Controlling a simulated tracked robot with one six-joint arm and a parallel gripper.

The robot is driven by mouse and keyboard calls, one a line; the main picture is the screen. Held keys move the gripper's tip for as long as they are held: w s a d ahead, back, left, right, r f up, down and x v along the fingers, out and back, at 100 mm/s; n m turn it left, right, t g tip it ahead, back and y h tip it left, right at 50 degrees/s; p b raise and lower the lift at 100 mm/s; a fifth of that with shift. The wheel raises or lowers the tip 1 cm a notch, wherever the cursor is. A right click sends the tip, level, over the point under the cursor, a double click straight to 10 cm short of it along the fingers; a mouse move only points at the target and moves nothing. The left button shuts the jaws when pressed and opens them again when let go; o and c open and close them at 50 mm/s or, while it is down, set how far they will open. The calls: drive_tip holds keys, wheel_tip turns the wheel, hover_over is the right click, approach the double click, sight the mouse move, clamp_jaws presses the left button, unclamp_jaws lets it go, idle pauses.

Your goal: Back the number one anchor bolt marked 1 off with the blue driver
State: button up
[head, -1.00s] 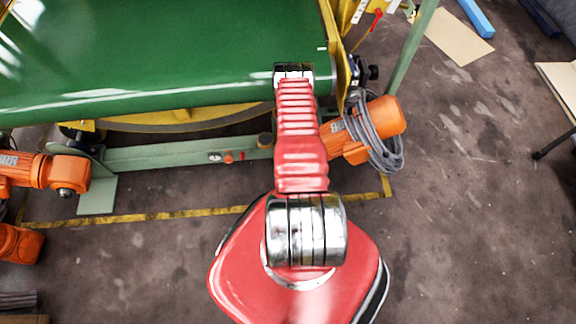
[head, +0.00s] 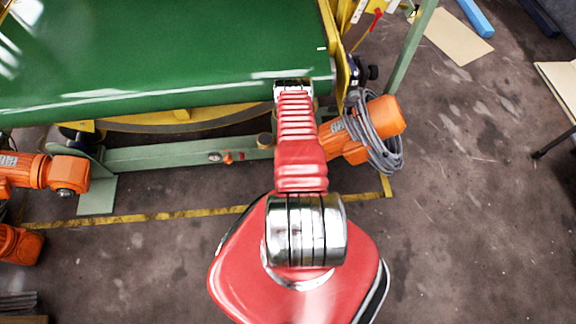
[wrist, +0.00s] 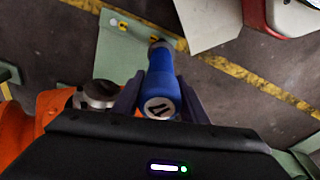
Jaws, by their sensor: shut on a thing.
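In the wrist view, my gripper (wrist: 160,97) is shut on the blue driver (wrist: 161,78), one finger on each side of its body. The driver's near end cap is pale with a dark mark, and its far end points at the green foot plate (wrist: 113,50). A yellow-marked bolt (wrist: 122,25) sits on the plate, with another yellow mark (wrist: 153,37) close beside the driver's tip. I cannot read the numbers, nor tell whether the tip touches a bolt. In the head view my gripper and the driver are hidden.
An orange motor (wrist: 55,103) with a metal shaft end (wrist: 97,92) lies close left of my gripper in the wrist view. The green conveyor belt (head: 160,50) fills the upper left of the head view. An orange motor with coiled cable (head: 385,115) stands right of my arm.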

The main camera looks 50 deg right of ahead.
drive_tip(key=shift+f, duration=0.85)
idle(2.2)
drive_tip(key=shift+r, duration=0.1)
idle(0.4)
drive_tip(key=shift+r, duration=2.4)
drive_tip(key=shift+w, duration=0.1)
